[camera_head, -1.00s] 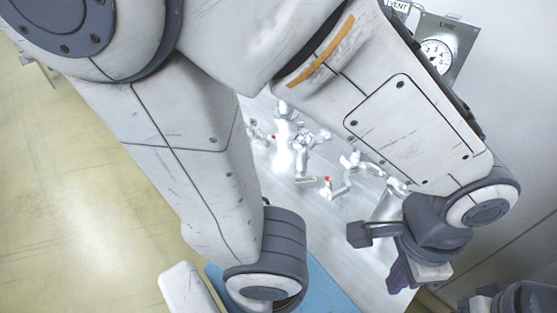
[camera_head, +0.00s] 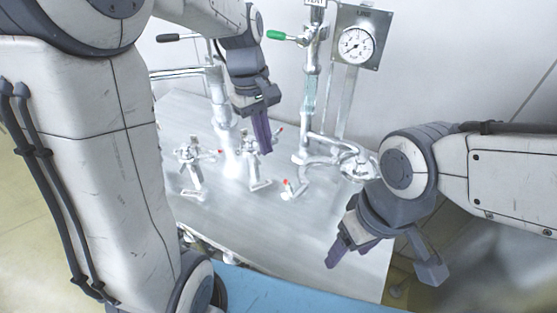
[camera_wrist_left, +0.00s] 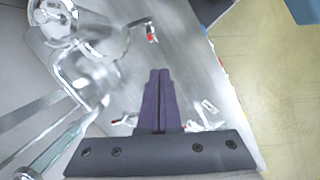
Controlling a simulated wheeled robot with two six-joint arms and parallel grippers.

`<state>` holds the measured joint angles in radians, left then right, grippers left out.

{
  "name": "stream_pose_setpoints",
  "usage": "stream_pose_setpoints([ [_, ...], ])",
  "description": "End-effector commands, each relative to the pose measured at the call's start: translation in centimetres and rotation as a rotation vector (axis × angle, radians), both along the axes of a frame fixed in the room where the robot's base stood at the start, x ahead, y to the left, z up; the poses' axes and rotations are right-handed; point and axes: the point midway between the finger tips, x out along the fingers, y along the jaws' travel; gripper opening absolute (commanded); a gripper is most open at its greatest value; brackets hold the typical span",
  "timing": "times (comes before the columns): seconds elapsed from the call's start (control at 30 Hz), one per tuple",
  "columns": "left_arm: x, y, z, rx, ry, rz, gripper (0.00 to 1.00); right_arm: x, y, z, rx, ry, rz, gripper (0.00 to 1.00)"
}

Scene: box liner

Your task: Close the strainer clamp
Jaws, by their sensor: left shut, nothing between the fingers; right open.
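Several chrome pipe fittings and clamp-like parts with red-tipped levers stand on the metal table; I cannot tell which one is the strainer clamp. One red-tipped fitting (camera_head: 292,189) lies at the table's middle, by a curved pipe; a red-tipped piece also shows in the left wrist view (camera_wrist_left: 151,33). Another red-tipped fitting (camera_head: 192,165) is further left. My left gripper (camera_head: 266,148) is shut and empty, fingers pointing down in front of the middle fittings; its purple fingers show in the left wrist view (camera_wrist_left: 160,74). My right gripper (camera_head: 344,256) is open and empty, over the table's front right.
A pressure gauge (camera_head: 356,45) and a green-handled valve (camera_head: 279,36) are at the back wall. A vertical pipe (camera_head: 309,85) rises from the table. A blue surface (camera_head: 290,290) lies along the front. The table (camera_head: 265,222) is bare at front centre.

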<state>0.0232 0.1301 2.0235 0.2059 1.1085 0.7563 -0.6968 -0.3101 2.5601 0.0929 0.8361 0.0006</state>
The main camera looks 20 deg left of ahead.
Motion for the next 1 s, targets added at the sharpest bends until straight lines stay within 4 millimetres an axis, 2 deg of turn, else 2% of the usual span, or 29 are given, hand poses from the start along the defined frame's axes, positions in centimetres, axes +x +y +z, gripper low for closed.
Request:
stream_pose_setpoints([
  [0.03, 0.9, 1.5, 0.1, -0.004, 0.02, 0.093, 0.0, 0.0, 0.0, 0.1, 0.0, 0.0, 0.0, 0.66],
  [0.1, 1.6, 2.6, 0.1, -0.006, 0.037, 0.177, 0.0, 0.0, 0.0, 0.2, 0.0, 0.0, 0.0, 0.66],
  [0.27, 1.9, 3.2, -0.8, -0.009, 0.053, 0.237, 0.0, 0.0, 0.0, 0.3, 0.0, 0.0, 0.0, 0.66],
  [0.37, 1.6, 2.8, -2.2, -0.009, 0.056, 0.234, 0.0, 0.0, 0.0, 0.5, 0.0, 0.0, 0.0, 0.66],
  [0.73, 0.7, 1.1, -9.7, -0.008, 0.056, 0.231, 0.0, 0.0, 0.0, 1.3, 0.0, 0.0, -0.001, 0.66],
  [0.9, -0.3, -1.2, -9.4, -0.007, 0.05, 0.228, 0.0, 0.0, 0.0, 2.4, 0.0, 0.0, -0.001, 0.66],
  [1.0, -0.7, -1.9, -9.4, -0.008, 0.049, 0.229, 0.0, 0.0, 0.0, 2.6, 0.0, 0.0, -0.001, 0.66],
])
